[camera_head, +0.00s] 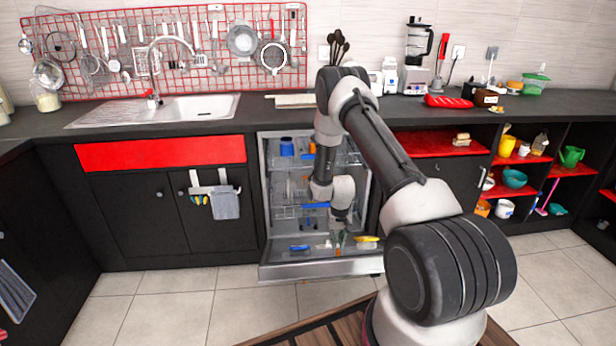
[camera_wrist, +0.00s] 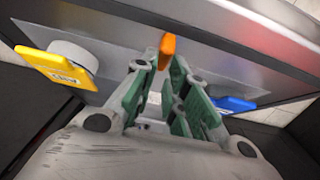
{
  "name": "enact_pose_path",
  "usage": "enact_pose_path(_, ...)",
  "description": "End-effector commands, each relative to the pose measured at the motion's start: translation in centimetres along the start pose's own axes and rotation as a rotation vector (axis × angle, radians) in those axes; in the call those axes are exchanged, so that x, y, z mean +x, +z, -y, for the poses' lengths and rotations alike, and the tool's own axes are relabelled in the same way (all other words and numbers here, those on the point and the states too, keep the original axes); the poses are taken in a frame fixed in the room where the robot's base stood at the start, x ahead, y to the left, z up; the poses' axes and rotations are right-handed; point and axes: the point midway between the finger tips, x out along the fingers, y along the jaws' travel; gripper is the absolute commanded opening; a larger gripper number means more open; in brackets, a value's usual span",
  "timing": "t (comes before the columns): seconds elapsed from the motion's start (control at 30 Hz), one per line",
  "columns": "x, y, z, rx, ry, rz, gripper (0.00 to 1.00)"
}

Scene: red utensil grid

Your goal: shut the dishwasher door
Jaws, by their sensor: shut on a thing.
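The dishwasher (camera_head: 264,170) stands open under the counter. Its door (camera_head: 280,270) is folded down, nearly flat, above the floor. My gripper (camera_head: 340,240) reaches down over the inner face of the door; in the wrist view its green-padded fingers (camera_wrist: 157,85) converge on a small orange piece (camera_wrist: 167,48) at their tips. The orange piece also shows over the door in the head view (camera_head: 338,252). The grey door panel (camera_wrist: 120,50) spans the wrist view beyond the fingers. Whether the fingertips touch the door cannot be told.
A yellow item (camera_head: 367,239) and a blue item (camera_head: 298,248) lie on the door, on either side of my gripper. The dishwasher racks (camera_head: 288,187) hold blue items. A wooden slatted mat (camera_head: 300,335) lies on the floor in front. Open floor shows left of the door.

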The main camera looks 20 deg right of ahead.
Motion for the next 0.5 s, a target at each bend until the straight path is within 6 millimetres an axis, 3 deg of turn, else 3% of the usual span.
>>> enact_pose_path(0.5, -3.8, -4.2, 0.0, -0.001, -0.001, -0.013, 0.01)
